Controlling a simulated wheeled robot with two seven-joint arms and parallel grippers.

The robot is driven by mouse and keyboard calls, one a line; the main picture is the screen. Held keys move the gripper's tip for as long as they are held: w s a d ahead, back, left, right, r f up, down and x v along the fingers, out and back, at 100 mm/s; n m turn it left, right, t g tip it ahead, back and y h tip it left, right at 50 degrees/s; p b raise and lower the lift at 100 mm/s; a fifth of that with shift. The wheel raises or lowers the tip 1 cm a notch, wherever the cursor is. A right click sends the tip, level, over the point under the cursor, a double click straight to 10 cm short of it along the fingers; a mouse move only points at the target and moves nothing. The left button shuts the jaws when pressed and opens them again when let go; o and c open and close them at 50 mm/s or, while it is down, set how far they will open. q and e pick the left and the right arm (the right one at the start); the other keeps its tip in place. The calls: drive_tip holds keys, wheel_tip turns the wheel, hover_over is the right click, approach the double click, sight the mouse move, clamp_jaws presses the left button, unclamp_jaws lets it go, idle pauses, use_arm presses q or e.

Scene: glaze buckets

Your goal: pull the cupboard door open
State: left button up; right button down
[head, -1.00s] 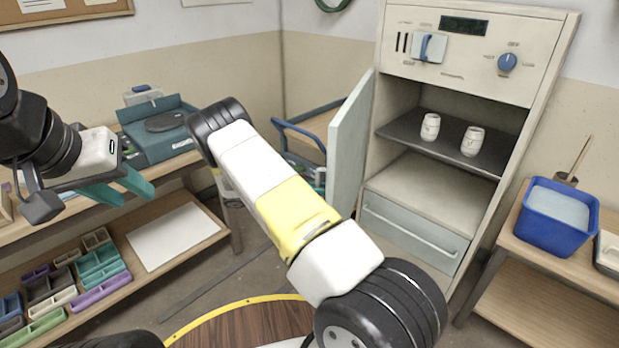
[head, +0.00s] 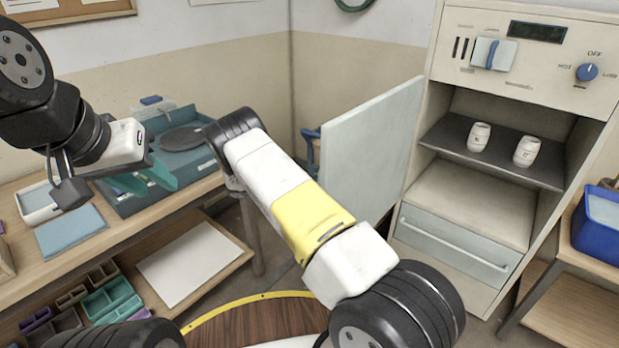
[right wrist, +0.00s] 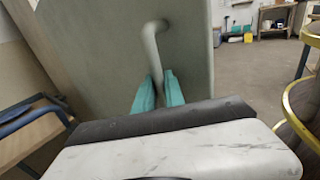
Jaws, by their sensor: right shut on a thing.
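The cupboard (head: 465,195) stands at the right in the head view. Its pale door (head: 372,150) stands wide open, swung out to the left of the opening, with its inner face showing. In the right wrist view the door (right wrist: 100,50) fills the upper left, with its bar handle (right wrist: 152,42). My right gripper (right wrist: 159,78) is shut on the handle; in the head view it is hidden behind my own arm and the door. My left gripper (head: 143,181) is open and empty over the left bench.
Two white cups (head: 479,137) stand on the cupboard's dark shelf (head: 447,136), above a closed drawer (head: 455,243). A blue bucket (head: 597,232) is on a side table at the right. A cart's blue rail (right wrist: 30,110) is near the door.

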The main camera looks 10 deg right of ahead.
drive_tip(key=shift+w+f, duration=0.1)
drive_tip(key=shift+w, duration=0.05)
drive_tip(key=c, duration=1.4)
unclamp_jaws()
drive_tip(key=v, duration=0.7)
drive_tip(key=shift+w+a, duration=0.15)
drive_tip(key=shift+a, duration=0.25)
drive_tip(key=shift+a, duration=0.1)
